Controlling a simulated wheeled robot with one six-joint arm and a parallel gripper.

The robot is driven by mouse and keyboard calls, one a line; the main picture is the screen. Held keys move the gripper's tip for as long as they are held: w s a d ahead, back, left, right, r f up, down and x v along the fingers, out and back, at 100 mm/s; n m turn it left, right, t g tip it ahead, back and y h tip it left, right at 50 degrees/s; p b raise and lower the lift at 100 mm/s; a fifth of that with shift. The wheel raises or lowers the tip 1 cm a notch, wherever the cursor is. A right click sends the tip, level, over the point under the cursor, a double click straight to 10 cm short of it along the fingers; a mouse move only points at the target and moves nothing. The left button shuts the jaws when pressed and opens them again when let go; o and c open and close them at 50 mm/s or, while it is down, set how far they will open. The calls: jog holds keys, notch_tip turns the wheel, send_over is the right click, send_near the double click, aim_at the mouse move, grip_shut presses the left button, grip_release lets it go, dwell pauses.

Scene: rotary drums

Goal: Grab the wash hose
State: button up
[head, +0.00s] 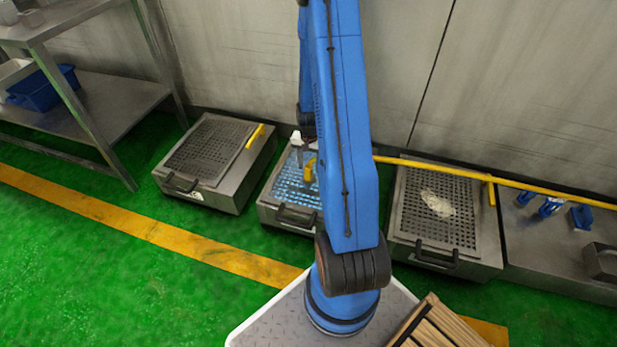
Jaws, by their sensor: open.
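A long yellow tube (500,182), which looks like the wash hose, runs from behind my blue arm to the right edge, above the right-hand grated unit. A short bent yellow piece (309,170) stands over the middle grated unit (290,190), just left of my arm. I cannot tell whether it joins the long tube, as my arm hides the stretch between. My gripper (304,150) is small and partly hidden beside the arm, above the middle unit and close to the bent yellow piece. It is open; I see no hold on the hose.
Grated units stand left (205,150) and right (437,205), each with a dark front handle. A pale patch (438,203) lies on the right grate. Small blue parts (550,206) sit on a metal surface at far right. A metal shelf (100,105) stands at left. Green floor is clear.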

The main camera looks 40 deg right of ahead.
aim_at(309, 173)
jog(key=shift+w+f, duration=0.15)
jog(key=shift+f, duration=2.55)
grip_shut()
